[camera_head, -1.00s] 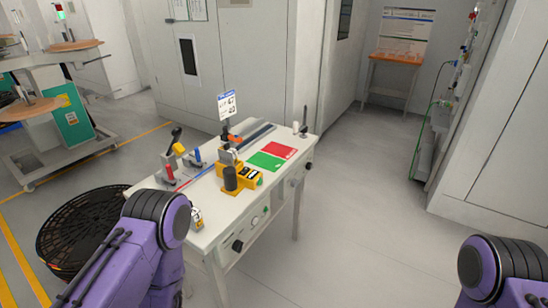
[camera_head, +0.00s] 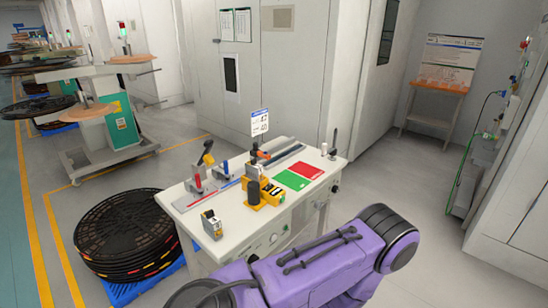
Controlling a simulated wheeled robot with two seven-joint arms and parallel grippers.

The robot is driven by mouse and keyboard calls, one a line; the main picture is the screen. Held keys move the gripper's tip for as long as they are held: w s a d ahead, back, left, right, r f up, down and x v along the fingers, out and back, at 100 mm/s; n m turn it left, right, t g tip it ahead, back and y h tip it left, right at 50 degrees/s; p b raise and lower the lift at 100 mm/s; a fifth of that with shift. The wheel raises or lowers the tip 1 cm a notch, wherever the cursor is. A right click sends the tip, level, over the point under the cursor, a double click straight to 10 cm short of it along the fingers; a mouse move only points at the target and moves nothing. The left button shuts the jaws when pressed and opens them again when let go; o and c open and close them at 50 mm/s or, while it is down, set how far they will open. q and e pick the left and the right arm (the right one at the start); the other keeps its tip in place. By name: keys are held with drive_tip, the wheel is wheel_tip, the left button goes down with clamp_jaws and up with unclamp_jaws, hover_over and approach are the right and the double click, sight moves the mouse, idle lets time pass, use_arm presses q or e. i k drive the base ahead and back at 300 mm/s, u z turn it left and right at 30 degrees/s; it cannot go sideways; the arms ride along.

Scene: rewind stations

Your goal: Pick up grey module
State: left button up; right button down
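No part is clearly marked as the grey module. A small boxy grey-and-yellow part (camera_head: 212,224) stands near the front left edge of the white worktable (camera_head: 188,204). A dark grey cylinder (camera_head: 254,192) stands against a yellow block device (camera_head: 270,192) near the table's middle. I cannot tell which of these, if either, is the module. One of my purple arms crosses the bottom of the view, in front of the table's lower front. Neither of my grippers is in view.
Red (camera_head: 307,171) and green (camera_head: 293,181) pads lie on the table, with upright tools to their left. A stack of black reels (camera_head: 125,228) sits on a blue pallet left of the table. A reel stand (camera_head: 95,115) is farther back. The floor (camera_head: 425,185) right of the table is clear.

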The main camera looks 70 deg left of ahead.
sight(255, 171)
drive_tip(key=i, duration=1.15)
drive_tip(key=u, duration=1.95)
